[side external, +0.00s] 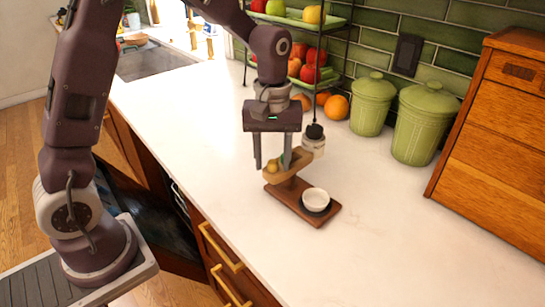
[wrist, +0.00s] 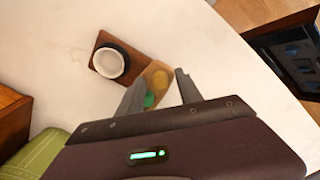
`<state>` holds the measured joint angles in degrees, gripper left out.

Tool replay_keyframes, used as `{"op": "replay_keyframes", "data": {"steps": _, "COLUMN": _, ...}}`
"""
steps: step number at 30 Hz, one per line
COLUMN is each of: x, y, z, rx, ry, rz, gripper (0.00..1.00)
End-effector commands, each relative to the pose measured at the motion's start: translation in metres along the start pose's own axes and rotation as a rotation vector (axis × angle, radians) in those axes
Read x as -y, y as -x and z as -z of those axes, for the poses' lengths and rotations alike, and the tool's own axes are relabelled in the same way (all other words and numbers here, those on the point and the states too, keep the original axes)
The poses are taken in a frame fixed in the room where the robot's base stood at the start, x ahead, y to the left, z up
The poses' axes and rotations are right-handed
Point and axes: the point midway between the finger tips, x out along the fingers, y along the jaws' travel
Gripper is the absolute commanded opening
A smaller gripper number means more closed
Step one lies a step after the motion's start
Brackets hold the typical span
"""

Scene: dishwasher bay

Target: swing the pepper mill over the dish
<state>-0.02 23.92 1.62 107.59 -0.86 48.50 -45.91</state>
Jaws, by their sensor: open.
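In the side external view a small brown wooden stand (side external: 286,203) sits on the white counter. A white dish (side external: 315,201) rests at its right end; in the wrist view the dish (wrist: 109,63) has a dark surround. A light wooden swing arm (side external: 297,164) stands above the base, with a yellowish knob (side external: 272,166) at its left end. The mill is not clearly visible in the wrist view.
Two green canisters (side external: 372,104) and a wooden cabinet (side external: 497,125) stand at the back right. A tiered fruit rack (side external: 315,75) and loose oranges (side external: 336,107) are behind my gripper. The counter to the right of the stand is clear. The counter's front edge lies close by.

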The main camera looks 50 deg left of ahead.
Motion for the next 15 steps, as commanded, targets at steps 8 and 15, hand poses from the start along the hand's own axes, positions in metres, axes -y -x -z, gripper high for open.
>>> {"op": "replay_keyframes", "data": {"steps": 8, "x": 0.0, "y": 0.0005, "z": -0.0001, "rx": 0.0, "ry": -0.001, "rz": 0.0, "gripper": 0.05}}
{"op": "replay_keyframes", "data": {"steps": 15, "x": -0.0001, "y": 0.0007, "z": -0.0001, "rx": 0.0, "ry": -0.001, "rz": 0.0, "gripper": 0.0}}
